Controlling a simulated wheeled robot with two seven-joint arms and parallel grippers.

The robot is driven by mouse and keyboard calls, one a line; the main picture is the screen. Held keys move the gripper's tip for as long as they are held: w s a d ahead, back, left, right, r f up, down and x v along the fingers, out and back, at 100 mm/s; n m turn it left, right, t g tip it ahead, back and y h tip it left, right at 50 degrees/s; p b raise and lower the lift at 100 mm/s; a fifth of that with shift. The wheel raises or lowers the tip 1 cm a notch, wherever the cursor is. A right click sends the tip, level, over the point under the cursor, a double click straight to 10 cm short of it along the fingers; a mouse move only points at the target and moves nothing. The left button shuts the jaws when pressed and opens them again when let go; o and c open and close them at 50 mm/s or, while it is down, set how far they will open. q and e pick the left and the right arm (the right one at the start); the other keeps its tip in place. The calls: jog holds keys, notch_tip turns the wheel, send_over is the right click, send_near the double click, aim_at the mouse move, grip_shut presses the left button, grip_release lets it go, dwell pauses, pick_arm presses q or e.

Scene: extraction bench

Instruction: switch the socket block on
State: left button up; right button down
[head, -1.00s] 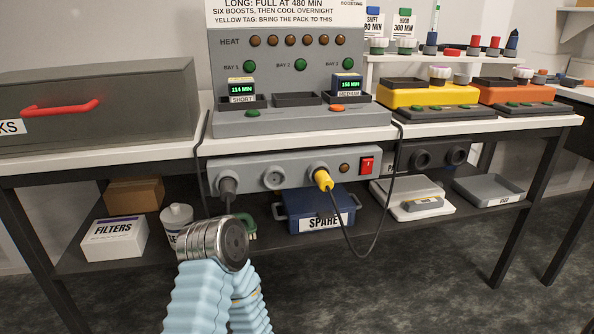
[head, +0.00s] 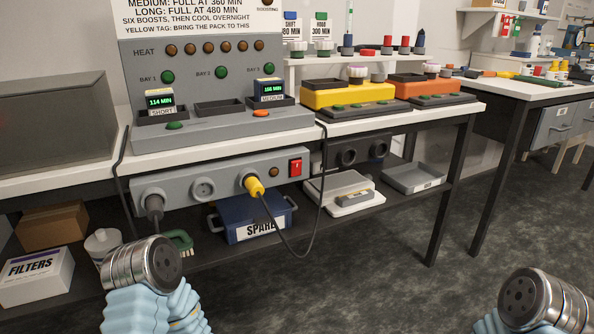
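The grey socket block (head: 223,172) is mounted under the front edge of the bench. Its red rocker switch (head: 295,167) is at its right end, with a dull brown lamp (head: 274,172) to the left of it. A dark plug (head: 153,202) is in the left socket, the middle socket (head: 204,190) is empty, and a yellow plug (head: 254,187) is in the right socket. A metal joint of my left arm shows at lower left and one of my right arm at lower right, both apart from the switch. Neither gripper's fingers are in view.
A charger (head: 215,127) with several bays stands on the bench above the block. A black cable hangs in a loop below the yellow plug. On the lower shelf are a blue SPARE box (head: 226,213), a white FILTERS box (head: 35,278) and a grey tray (head: 413,179). The floor at right is clear.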

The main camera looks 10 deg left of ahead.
pick_arm(q)
grip_shut()
dwell(0.8)
dwell(0.8)
